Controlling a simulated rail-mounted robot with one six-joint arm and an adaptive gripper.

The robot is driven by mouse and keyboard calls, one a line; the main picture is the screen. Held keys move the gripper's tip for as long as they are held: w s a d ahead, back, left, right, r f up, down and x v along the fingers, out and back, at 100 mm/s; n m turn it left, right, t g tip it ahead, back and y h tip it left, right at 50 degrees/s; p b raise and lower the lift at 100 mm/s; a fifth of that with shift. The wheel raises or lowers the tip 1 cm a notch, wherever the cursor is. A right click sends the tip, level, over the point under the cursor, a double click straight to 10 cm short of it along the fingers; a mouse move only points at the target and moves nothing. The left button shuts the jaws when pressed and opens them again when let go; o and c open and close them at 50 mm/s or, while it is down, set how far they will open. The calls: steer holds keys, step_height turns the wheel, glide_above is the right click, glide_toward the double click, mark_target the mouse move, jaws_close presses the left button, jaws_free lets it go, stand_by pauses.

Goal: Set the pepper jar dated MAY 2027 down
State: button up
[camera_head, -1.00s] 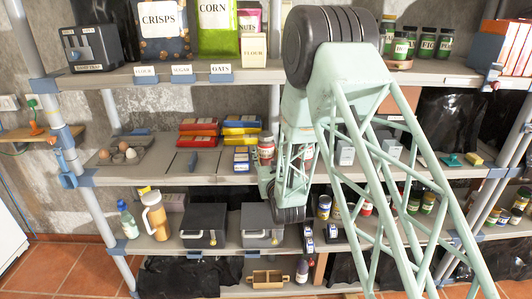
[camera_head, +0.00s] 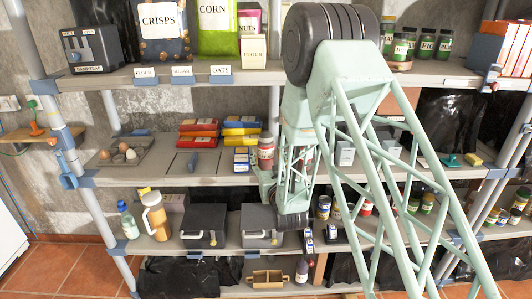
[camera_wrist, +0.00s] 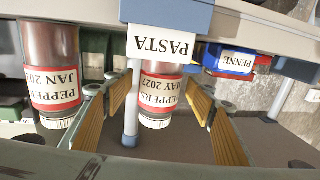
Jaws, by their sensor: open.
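The pepper jar dated MAY 2027 (camera_wrist: 161,84) shows upside down in the wrist view, with its red-bordered label facing me. It is between the two spread fingers of my gripper (camera_wrist: 163,82), with a visible gap at each side. Its base is hidden behind the PASTA tag (camera_wrist: 160,42). A second pepper jar, dated JAN (camera_wrist: 52,88), stands to the left, outside the fingers. In the head view a red-labelled jar (camera_head: 266,148) is upright on the middle shelf, just above my gripper (camera_head: 266,182); its label is too small to read there.
The PASTA tag's shelf edge crosses the top of the wrist view. A blue PENNE box (camera_wrist: 230,60) is beyond the right finger. In the head view, yellow and red boxes (camera_head: 240,131) lie left of the jar.

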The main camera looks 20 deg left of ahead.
steer(key=v, duration=0.9)
steer(key=shift+s+d, duration=0.15)
steer(key=shift+s, duration=0.05)
stand_by(0.7)
steer(key=w+d+r+m+g+h, duration=0.2)
steer(key=d+r+h, duration=0.1)
steer(key=d+r, duration=0.9)
steer(key=s+d+r+m+g+h, duration=0.1)
steer(key=s+d+r+g+h, duration=0.15)
steer(key=s+d, duration=0.4)
steer(key=s+d+r+g+h, duration=0.1)
steer(key=s+d+r, duration=0.2)
steer(key=d, duration=0.7)
steer(key=s+d+r+m+g+h, duration=0.1)
steer(key=s+d+r, duration=0.1)
steer(key=s+d, duration=0.6)
steer(key=s+d+r+m+g+h, duration=0.1)
steer(key=s+d+r+g, duration=0.2)
steer(key=s, duration=0.9)
steer(key=s+d+g, duration=0.1)
steer(key=s+d, duration=0.3)
steer(key=s, duration=0.7)
steer(key=s+d+m+g, duration=0.1)
steer(key=s+d, duration=0.3)
steer(key=s, duration=0.8)
